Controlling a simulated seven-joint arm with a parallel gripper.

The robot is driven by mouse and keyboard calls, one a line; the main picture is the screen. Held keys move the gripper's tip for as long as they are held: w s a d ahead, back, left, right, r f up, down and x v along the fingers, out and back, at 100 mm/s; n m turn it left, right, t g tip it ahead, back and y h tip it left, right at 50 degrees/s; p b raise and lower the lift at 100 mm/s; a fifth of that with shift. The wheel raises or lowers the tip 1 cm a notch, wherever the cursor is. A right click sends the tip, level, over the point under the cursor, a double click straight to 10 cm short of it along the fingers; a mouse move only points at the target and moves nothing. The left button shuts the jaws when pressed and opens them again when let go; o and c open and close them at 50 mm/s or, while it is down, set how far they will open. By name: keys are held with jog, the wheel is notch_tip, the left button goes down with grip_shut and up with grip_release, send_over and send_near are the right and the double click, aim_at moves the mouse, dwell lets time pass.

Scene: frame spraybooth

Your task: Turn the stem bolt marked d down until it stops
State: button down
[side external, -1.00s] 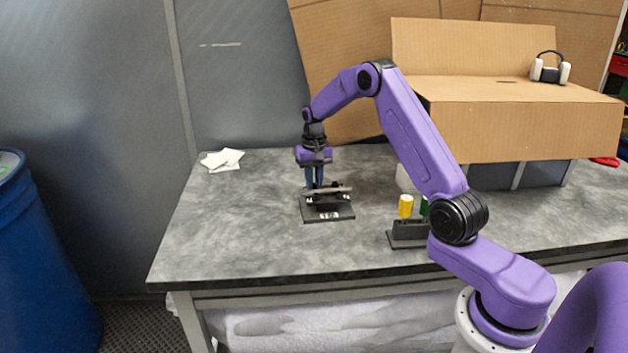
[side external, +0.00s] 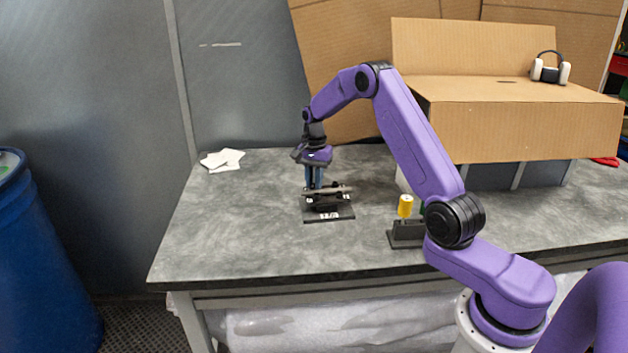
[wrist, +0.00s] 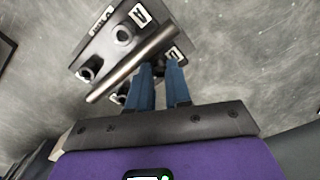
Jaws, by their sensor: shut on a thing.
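A dark stem block (side external: 328,213) with a grey bar (wrist: 132,66) across it sits on the table, and the block also shows in the wrist view (wrist: 105,45). Round bolt heads show beside the bar, one on the far side (wrist: 122,33) and one at the left edge (wrist: 88,72). White labels, one at the far corner (wrist: 140,15) and one near my fingers (wrist: 173,55), are too small to read surely, so I cannot tell which is d. My gripper (side external: 314,186) points down at the block's back edge. Its blue fingers (wrist: 162,68) are closed on a bolt that they mostly hide.
A dark holder (side external: 405,236) with a yellow cylinder (side external: 405,206) stands to the right of the block. White papers (side external: 222,160) lie at the back left. A large cardboard box (side external: 520,115) fills the back right. The table left of the block is clear.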

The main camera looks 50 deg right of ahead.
aim_at(314, 188)
dwell(0.5)
jog(key=c, duration=1.1)
grip_release()
jog(key=shift+o, duration=0.2)
notch_tip(314, 188, up, 17)
jog(key=shift+r, duration=0.2)
